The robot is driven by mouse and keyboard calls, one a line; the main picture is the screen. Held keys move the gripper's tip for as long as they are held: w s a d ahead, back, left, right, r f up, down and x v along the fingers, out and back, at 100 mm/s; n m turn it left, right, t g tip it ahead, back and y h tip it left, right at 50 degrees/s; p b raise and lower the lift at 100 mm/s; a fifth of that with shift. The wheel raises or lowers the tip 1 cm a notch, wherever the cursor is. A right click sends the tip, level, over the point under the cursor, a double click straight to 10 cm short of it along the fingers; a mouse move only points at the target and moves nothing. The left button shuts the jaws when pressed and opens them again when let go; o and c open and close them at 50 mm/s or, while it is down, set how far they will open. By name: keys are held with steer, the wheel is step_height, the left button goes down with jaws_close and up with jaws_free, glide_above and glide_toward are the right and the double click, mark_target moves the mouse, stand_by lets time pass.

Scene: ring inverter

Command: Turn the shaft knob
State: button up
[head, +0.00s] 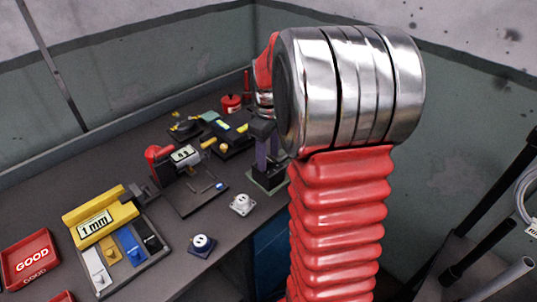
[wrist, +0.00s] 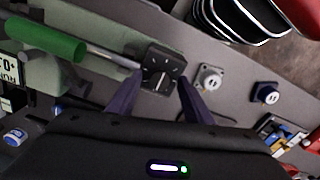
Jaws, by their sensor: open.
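In the wrist view, a black square block with pale tick marks and a dial-like knob (wrist: 158,72) sits on the end of a grey metal shaft (wrist: 113,56). My gripper (wrist: 162,82) is open, its two dark purple fingers angled toward the block, one tip near each side of its near edge. I cannot tell whether they touch it. Nothing shows held between them. In the head view, my gripper (head: 266,163) points down over a grey-green fixture at the bench edge. The knob cannot be made out there, and my red arm hides the area to the right.
A green cylinder (wrist: 45,38) surrounds the shaft's left end. A white two-hole piece (wrist: 208,77) stands close right of the fingers, and a blue-based one (wrist: 265,92) farther right. A yellow 1 mm tray (head: 95,222) and red GOOD bin (head: 30,259) are at left.

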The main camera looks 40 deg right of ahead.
steer(key=c, duration=1.1)
steer(key=shift+o, duration=0.2)
steer(key=shift+m, duration=0.4)
steer(key=m, duration=0.4)
steer(key=shift+m, duration=2)
steer(key=o, duration=1.1)
steer(key=shift+c, duration=0.2)
